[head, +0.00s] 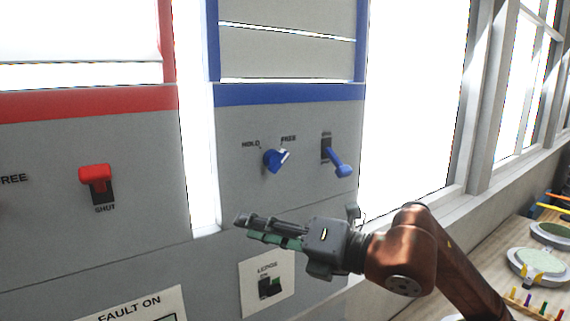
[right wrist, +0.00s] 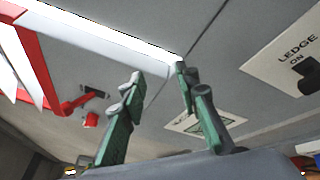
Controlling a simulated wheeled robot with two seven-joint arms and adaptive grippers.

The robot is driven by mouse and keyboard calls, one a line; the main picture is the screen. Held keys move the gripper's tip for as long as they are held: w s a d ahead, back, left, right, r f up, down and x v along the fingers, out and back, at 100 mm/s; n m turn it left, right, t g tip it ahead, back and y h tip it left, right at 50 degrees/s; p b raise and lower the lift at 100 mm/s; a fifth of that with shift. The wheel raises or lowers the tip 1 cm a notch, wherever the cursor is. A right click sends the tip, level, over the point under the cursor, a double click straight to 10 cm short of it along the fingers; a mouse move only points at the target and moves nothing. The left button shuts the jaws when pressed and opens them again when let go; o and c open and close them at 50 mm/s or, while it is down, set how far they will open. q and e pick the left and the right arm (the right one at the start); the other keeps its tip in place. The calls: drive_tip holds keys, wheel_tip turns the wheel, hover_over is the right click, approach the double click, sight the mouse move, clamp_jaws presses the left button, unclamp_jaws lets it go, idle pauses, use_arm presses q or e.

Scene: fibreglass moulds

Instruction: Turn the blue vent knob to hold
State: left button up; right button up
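The blue vent knob (head: 275,159) is on the grey panel under the blue band, with HOLD printed to its upper left and FREE to its upper right. Its bright end leans up and right, toward FREE. My right gripper (head: 246,228) is below the knob, pointing left across the panel, apart from it. In the right wrist view its green-padded fingers (right wrist: 158,84) are spread with nothing between them. The knob is not seen in that view. My left gripper is not in view.
A blue lever (head: 338,162) sticks out right of the knob. A red switch (head: 96,176) is on the left panel, above SHUT. A LEDGE switch plate (head: 250,285) is below my right gripper. A workbench (head: 487,262) with discs and pegs stands at the right.

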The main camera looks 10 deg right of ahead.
sight(282, 162)
drive_tip(key=d+r+m+t+h, duration=0.4)
drive_tip(key=d+r+t+h, duration=0.15)
drive_tip(key=d+r, duration=0.45)
drive_tip(key=shift+h, duration=0.45)
drive_tip(key=p+x, duration=0.2)
drive_tip(key=x, duration=0.4)
drive_tip(key=shift+w+a+p, duration=0.2)
drive_tip(key=shift+a+p, duration=0.05)
drive_tip(key=shift+p, duration=0.1)
drive_tip(key=shift+w+a+f, duration=0.15)
drive_tip(key=shift+w+a, duration=0.05)
drive_tip(key=shift+w, duration=0.25)
clamp_jaws()
